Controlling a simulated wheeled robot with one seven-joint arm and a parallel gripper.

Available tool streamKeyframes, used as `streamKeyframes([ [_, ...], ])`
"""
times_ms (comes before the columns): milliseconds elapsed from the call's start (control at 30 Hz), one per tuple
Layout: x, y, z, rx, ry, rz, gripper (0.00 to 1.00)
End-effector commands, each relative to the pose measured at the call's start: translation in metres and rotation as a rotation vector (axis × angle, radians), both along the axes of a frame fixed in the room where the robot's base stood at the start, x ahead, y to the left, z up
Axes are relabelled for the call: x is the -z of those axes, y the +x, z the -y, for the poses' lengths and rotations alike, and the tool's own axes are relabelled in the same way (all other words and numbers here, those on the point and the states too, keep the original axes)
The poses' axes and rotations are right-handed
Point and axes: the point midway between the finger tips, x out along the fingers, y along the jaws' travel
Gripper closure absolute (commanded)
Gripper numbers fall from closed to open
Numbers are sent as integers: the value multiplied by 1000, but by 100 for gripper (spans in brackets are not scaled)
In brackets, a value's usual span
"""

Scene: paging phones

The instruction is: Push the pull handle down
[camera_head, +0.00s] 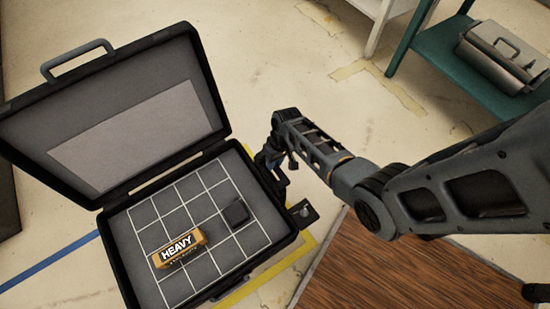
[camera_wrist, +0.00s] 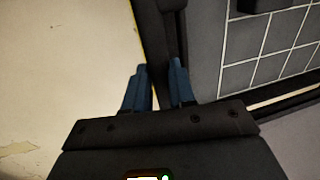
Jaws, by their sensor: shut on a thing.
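An open black case (camera_head: 291,238) stands at the left with its lid raised. My gripper (camera_head: 266,160) is at the case's right side, near the hinge end of that wall. In the wrist view its two blue fingers (camera_wrist: 160,76) stand on either side of a narrow dark bar (camera_wrist: 172,38) beside the case wall. The gripper is shut on this bar, which appears to be the pull handle. The arm hides much of the handle in the head view, so its exact tilt cannot be told.
An orange block marked HEAVY (camera_head: 180,249) and a small black block (camera_head: 236,213) sit on the case's gridded floor (camera_head: 165,215). The lid carries a grey handle (camera_head: 76,59). A dark bracket (camera_head: 303,213) juts from the right wall. A wooden surface (camera_head: 390,265) is at lower right.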

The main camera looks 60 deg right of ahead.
Motion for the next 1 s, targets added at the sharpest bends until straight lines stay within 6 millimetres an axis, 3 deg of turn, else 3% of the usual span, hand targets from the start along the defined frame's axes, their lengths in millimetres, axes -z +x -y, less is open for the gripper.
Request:
streamKeyframes([
  [233, 3, 0, 1, 1, -4, 2, 100],
  [267, 3, 0, 1, 1, -4, 2, 75],
  [500, 3, -1, 0, 0, -3, 1, 52],
  [767, 1, -1, 0, 0, -2, 0, 51],
  [1000, -29, -3, 5, 0, -3, 1, 51],
])
